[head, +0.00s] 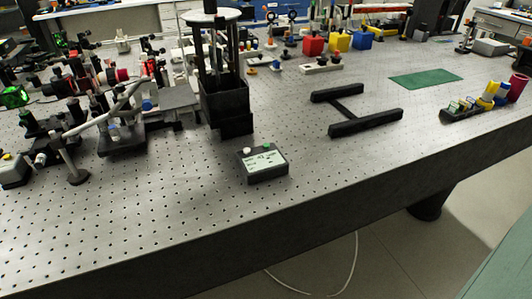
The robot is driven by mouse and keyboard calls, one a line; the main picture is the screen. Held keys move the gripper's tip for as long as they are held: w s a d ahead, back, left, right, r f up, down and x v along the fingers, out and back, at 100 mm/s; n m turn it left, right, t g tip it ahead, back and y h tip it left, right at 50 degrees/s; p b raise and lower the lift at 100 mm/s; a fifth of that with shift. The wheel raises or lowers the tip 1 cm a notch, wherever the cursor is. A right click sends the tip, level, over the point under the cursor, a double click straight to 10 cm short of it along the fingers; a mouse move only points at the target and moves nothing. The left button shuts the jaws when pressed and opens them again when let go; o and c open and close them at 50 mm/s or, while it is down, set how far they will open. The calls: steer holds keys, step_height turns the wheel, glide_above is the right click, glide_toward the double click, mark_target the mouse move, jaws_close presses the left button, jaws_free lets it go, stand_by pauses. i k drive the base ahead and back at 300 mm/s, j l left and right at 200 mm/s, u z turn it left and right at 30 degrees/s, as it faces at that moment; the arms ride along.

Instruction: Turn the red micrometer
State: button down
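On the left of the optical bench (330,160) stands a cluster of optical mounts. In it are a bright red round part (122,74) and a darker red body (84,79) to its left. They are small here, and I cannot tell for sure which of them is the red micrometer. A grey block-like stage (176,98) sits just right of the cluster. My gripper is not in view, and nothing is seen touching the red parts.
A tall black stand (224,100) rises right of the cluster. A small display box (262,163) lies in front. An H-shaped black frame (355,108), green mat (425,78) and tool holder (465,116) are to the right.

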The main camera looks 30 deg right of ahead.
mark_target(129, 121)
steer(key=k+j+z, duration=0.15)
steer(key=j, duration=0.25)
steer(key=k+j+z, duration=0.1)
steer(key=j, duration=0.3)
steer(key=k+j+z, duration=0.15)
steer(key=k+j, duration=0.15)
